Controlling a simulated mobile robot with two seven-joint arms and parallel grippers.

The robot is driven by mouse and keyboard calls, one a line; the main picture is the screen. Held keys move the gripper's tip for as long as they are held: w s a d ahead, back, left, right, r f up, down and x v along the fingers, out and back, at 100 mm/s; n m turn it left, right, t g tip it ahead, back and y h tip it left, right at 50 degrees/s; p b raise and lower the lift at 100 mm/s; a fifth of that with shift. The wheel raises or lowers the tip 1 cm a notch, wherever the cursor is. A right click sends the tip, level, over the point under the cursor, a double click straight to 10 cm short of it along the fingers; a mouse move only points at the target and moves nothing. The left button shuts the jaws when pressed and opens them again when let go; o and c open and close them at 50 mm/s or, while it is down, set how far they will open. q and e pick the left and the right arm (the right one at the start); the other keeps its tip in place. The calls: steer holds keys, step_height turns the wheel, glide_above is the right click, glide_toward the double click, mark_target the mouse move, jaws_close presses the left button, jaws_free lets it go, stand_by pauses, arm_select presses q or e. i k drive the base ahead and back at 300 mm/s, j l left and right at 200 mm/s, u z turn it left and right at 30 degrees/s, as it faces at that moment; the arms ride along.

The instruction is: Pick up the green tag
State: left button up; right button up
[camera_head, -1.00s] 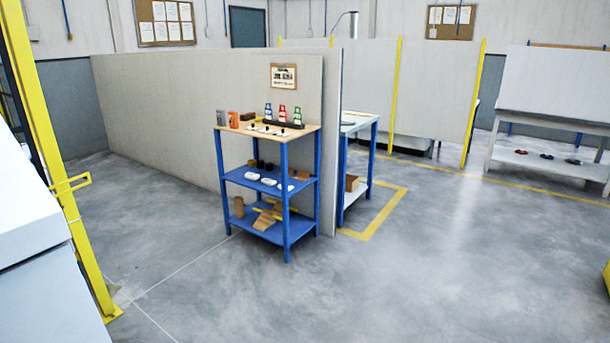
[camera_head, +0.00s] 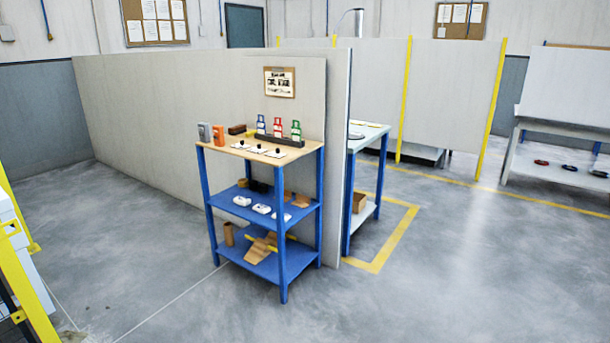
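The green tag (camera_head: 296,131) stands at the right end of a dark rack (camera_head: 280,140) on the top shelf of a blue shelf unit (camera_head: 318,180). A red tag (camera_head: 277,127) stands in the middle of the rack and a blue tag (camera_head: 261,125) at its left. All three look upright. Neither of my grippers shows in the head view.
A grey partition (camera_head: 170,110) stands behind the unit. A second table (camera_head: 366,137) is to its right. Floor (camera_head: 400,300) in front is clear.

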mark_target(296, 132)
steer(key=i+l+u, duration=0.15)
steer(key=i, duration=1)
steer(key=i+l+u, duration=0.1)
steer(key=i+u, duration=0.25)
steer(key=i+l+u, duration=0.4)
steer(key=i+j, duration=0.1)
